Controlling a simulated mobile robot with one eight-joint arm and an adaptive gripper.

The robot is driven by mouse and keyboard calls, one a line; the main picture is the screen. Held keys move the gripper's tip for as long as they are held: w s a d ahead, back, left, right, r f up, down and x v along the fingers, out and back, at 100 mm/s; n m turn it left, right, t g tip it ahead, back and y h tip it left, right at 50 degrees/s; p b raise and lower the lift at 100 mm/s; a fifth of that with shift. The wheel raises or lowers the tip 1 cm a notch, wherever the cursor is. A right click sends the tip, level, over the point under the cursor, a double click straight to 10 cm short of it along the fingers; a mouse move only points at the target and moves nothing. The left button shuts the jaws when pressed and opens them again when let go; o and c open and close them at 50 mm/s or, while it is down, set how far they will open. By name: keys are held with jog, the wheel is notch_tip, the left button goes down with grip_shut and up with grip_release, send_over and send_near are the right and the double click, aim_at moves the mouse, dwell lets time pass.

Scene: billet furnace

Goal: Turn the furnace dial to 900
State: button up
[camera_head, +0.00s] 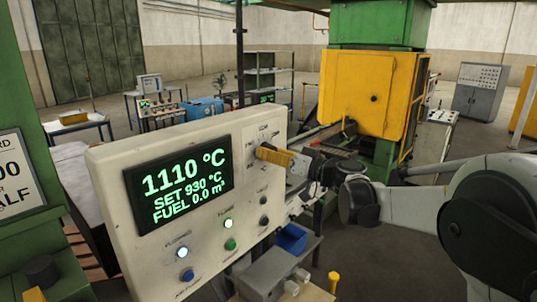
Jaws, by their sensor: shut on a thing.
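The furnace control panel (112,185) is a cream box with a dark display (180,185). Its green text reads 1110 °C, SET 930 °C and FUEL 0.0 m³. The dial (273,155) is at the panel's upper right, where a yellow bar-shaped piece sticks out from the face. My gripper (290,162) reaches in from the right and is shut at this piece. The fingers and the piece overlap, so the exact grip is hard to see. The dial's scale marks are partly hidden and too small to read.
A blue bin (291,238) and a grey box (268,275) stand below the panel. A yellow furnace housing (355,90) stands behind. A green post is at left.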

jog(key=shift+w+n, duration=0.1)
jog(key=shift+n, duration=1.6)
jog(key=o, duration=1.2)
jog(key=v, duration=1.2)
